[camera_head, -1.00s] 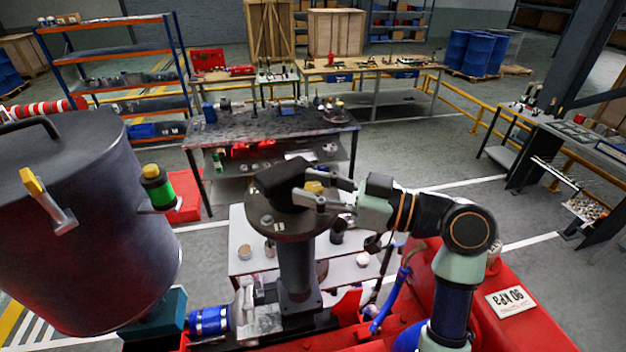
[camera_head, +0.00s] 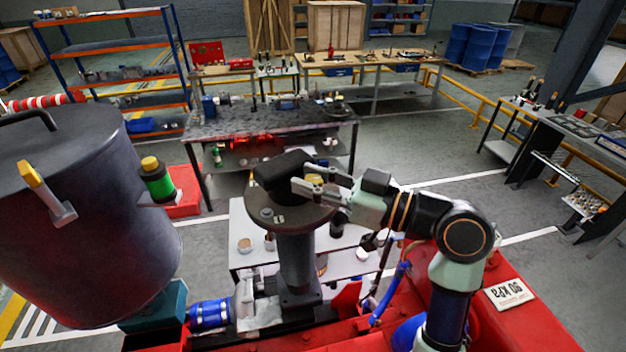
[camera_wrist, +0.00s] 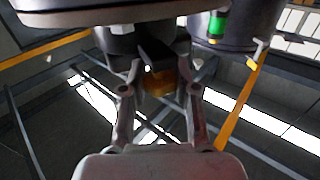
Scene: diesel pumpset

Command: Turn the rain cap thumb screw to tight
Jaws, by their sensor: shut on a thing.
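The thumb screw (camera_wrist: 161,82) is a yellow-brass knob below a dark bracket in the wrist view. In the head view, only a little yellow of the thumb screw (camera_head: 314,178) shows between the fingers. My gripper (camera_wrist: 160,88) is shut on it, one finger on each side. In the head view my gripper (camera_head: 306,182) reaches in from the right at the top of the grey stack. The black rain cap part (camera_head: 283,168) sits above a round dark flange (camera_head: 275,213) on an upright pipe (camera_head: 297,262). The fingers hide most of the screw.
A large dark canister (camera_head: 95,235) with a green-and-yellow fitting (camera_head: 157,181) stands left of the stack. Red machine surfaces (camera_head: 500,315) lie below and right, with a blue hose (camera_head: 392,292) near my arm. A black-topped bench (camera_head: 265,122) stands behind.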

